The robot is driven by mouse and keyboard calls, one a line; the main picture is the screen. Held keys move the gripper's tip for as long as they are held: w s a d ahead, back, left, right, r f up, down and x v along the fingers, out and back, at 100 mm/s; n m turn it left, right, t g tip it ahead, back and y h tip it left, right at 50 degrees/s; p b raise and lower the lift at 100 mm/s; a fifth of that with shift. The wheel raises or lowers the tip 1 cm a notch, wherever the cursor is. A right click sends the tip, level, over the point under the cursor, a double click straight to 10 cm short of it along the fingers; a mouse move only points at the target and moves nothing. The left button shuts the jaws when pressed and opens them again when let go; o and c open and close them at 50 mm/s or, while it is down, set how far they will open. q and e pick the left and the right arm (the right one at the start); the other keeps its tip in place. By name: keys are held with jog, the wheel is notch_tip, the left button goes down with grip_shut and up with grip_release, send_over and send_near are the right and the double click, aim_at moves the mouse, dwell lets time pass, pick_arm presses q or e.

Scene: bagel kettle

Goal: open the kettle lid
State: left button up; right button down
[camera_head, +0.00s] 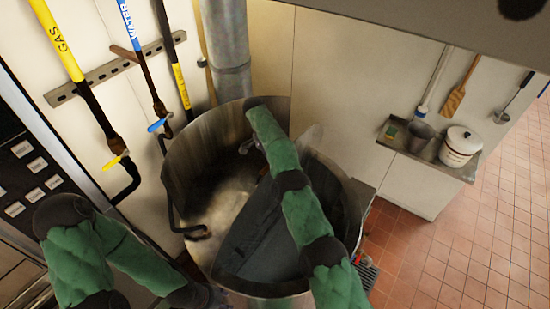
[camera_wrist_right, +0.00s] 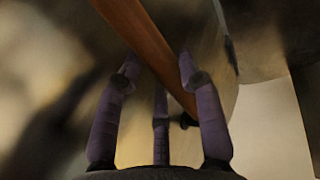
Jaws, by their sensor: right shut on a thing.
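The big steel kettle (camera_head: 180,165) stands against the wall, its left part open to a brownish, shiny inside. A dark grey flat surface (camera_head: 262,240), seemingly the lid, spans its front right part. A steel edge (camera_head: 312,140) rises behind my right arm; I cannot tell whether it belongs to the lid. My right arm reaches across the kettle to its back rim. In the right wrist view, my right gripper (camera_wrist_right: 160,75) is shut on a brown bar (camera_wrist_right: 145,35), perhaps a handle. My left gripper (camera_head: 212,297) is low at the kettle's front left, mostly hidden.
Yellow gas and blue water pipes (camera_head: 135,35) with valves run down the wall at left. A thick steel pipe (camera_head: 228,45) stands behind the kettle. At right, a shelf (camera_head: 430,160) holds a white pot (camera_head: 460,146) and a metal container. Red tiled floor (camera_head: 480,235) is clear at right.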

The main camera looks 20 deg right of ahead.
jog(key=shift+s+a+f, duration=0.15)
jog(key=shift+a+f, duration=0.05)
jog(key=shift+f, duration=0.35)
jog(key=c, duration=0.8)
grip_release()
jog(key=shift+w+r, duration=0.1)
jog(key=shift+w, duration=0.15)
jog(key=shift+r, duration=0.1)
jog(key=shift+s+r, duration=0.1)
